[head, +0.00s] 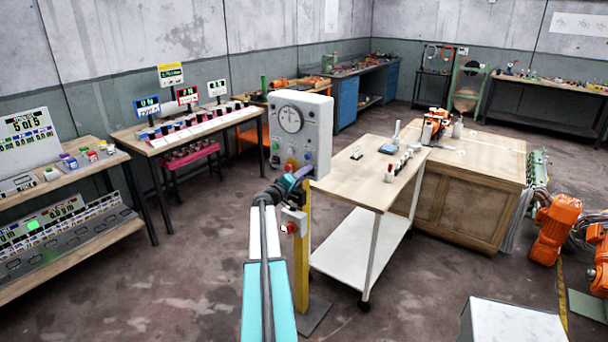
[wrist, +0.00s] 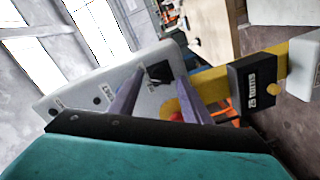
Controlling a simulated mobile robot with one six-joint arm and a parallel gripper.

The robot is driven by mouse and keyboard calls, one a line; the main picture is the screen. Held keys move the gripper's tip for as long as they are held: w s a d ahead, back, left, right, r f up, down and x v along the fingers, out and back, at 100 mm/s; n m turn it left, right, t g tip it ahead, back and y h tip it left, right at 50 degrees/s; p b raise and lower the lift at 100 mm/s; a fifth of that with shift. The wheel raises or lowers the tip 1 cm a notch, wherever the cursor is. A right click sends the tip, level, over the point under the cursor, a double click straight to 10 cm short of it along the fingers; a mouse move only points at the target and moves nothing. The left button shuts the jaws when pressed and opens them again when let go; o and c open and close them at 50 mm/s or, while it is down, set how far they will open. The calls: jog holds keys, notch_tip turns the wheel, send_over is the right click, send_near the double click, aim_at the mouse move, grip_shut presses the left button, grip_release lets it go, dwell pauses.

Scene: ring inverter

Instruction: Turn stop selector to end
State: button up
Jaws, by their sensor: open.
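A light grey control box (head: 302,128) with a round dial (head: 291,119) stands on a yellow post. Its tilted panel (wrist: 75,92) fills the middle of the wrist view, with small labels and dark holes. A black square knob (wrist: 160,72) on that panel looks like the stop selector; its setting and label cannot be read. My gripper (wrist: 161,80) is open, its two purple-grey fingers on either side of the knob in the picture. I cannot tell whether they touch it. In the head view my gripper (head: 300,173) covers the lower right of the box front.
A red button (head: 292,228) sits on a small box lower on the yellow post (head: 302,265). A black label block (wrist: 255,87) shows beside my right finger. A wooden-topped cart (head: 365,180) stands close on the right. Floor at front left is clear.

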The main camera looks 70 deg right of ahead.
jog(key=shift+c, duration=0.2)
jog(key=c, duration=1)
jog(key=shift+s+d, duration=0.1)
jog(key=shift+d, duration=0.05)
jog(key=shift+f, duration=0.1)
